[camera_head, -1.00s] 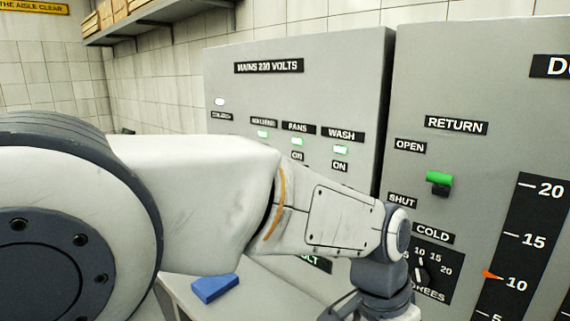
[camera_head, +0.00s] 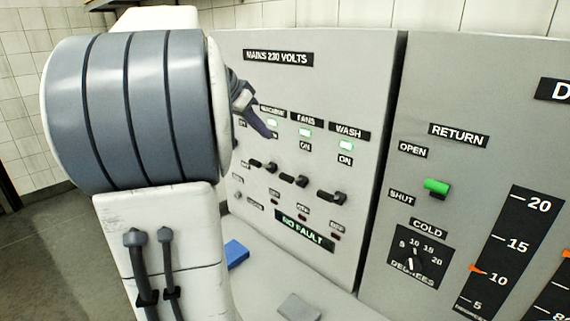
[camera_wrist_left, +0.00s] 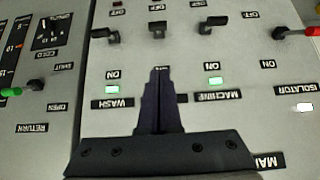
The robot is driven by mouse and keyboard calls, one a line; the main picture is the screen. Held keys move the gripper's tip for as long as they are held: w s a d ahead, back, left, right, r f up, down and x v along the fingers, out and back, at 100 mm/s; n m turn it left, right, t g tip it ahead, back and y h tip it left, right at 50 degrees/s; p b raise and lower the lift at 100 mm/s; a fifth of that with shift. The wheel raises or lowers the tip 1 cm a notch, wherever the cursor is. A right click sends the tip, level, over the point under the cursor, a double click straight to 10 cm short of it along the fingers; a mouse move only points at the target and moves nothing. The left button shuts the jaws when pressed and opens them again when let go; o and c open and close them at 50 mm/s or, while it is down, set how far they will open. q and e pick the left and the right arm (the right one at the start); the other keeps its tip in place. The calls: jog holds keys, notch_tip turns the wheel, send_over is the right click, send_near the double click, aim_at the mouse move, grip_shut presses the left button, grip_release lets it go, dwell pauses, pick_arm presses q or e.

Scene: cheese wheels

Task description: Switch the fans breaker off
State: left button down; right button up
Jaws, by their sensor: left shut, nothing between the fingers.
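The fans breaker is a small dark lever (camera_head: 300,181) on the grey mains panel, in the column below the FANS label (camera_head: 306,120) and its lit green lamp (camera_head: 305,132). The fans lever also shows in the left wrist view (camera_wrist_left: 157,28), upside down, beyond my fingertips and apart from them. My left gripper (camera_head: 267,132) is shut and empty, in front of the panel near the machine and fans lamps. In the left wrist view its fingers (camera_wrist_left: 158,72) hide the fans lamp and most of the FANS label. My right gripper is not in view.
The wash lever (camera_head: 338,197) and machine lever (camera_wrist_left: 212,22) flank the fans lever closely. A red-handled isolator (camera_wrist_left: 308,32) sits beyond the machine lever. A blue block (camera_head: 236,254) and a grey piece (camera_head: 299,307) lie on the ledge below. A green return lever (camera_head: 436,187) is on the right panel.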

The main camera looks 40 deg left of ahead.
pick_arm(q)
jog(key=p, duration=0.4)
send_over(292, 179)
jog(key=s+a, duration=0.1)
jog(key=a, duration=0.1)
notch_tip(292, 179, down, 8)
jog(key=r, duration=0.1)
jog(key=f, duration=0.4)
jog(key=shift+s+f, duration=0.25)
jog(key=shift+f, duration=0.05)
